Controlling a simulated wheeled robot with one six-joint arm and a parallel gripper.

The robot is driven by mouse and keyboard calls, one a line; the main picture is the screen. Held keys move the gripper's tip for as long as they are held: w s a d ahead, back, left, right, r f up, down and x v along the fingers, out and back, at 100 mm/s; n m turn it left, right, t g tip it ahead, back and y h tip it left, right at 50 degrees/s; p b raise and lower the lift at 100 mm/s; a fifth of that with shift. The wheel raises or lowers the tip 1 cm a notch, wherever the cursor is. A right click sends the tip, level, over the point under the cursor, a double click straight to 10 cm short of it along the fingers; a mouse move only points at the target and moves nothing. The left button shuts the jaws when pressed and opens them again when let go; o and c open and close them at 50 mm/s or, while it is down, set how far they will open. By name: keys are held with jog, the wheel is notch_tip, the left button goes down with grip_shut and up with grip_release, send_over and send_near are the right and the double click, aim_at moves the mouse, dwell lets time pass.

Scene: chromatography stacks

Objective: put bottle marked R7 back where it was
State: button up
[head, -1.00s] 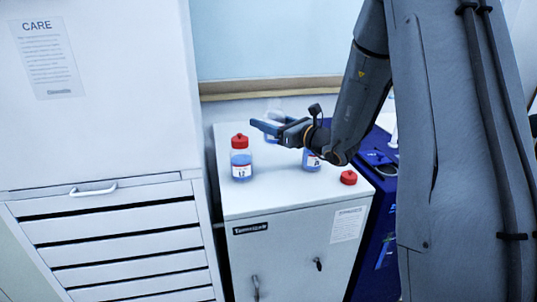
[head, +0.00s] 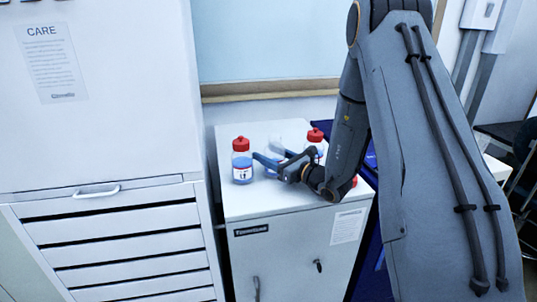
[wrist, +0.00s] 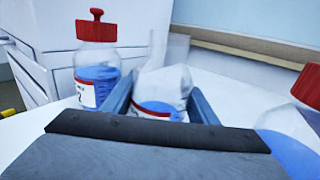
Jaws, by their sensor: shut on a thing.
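My gripper (head: 268,161) is low over the white cabinet top, with its two blue fingers shut on a clear uncapped vessel (wrist: 163,88). The vessel has a narrow neck, a red-banded label and some blue liquid. Its label cannot be read, so I cannot tell if it is R7. In the head view it is mostly hidden by the fingers, and I cannot tell whether it touches the cabinet top. A red-capped bottle of blue liquid (head: 242,162) stands left of the gripper. Another red-capped bottle (head: 315,143) stands behind and to the right, partly hidden by my arm.
The white cabinet top (head: 240,205) is clear along its front left. A loose red cap (head: 354,181) shows partly behind my arm at the right. A drawer unit (head: 110,235) stands left, and a wall with a ledge (head: 270,90) is behind.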

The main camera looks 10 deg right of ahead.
aim_at(283, 161)
jog(key=shift+f, duration=0.1)
jog(key=o, duration=1.4)
jog(key=shift+s+d, duration=0.1)
jog(key=shift+d, duration=0.05)
jog(key=b+v, duration=0.2)
jog(key=v, duration=0.9)
jog(key=shift+s+d+b, duration=0.2)
jog(key=shift+s+b, duration=0.1)
jog(key=shift+s, duration=0.1)
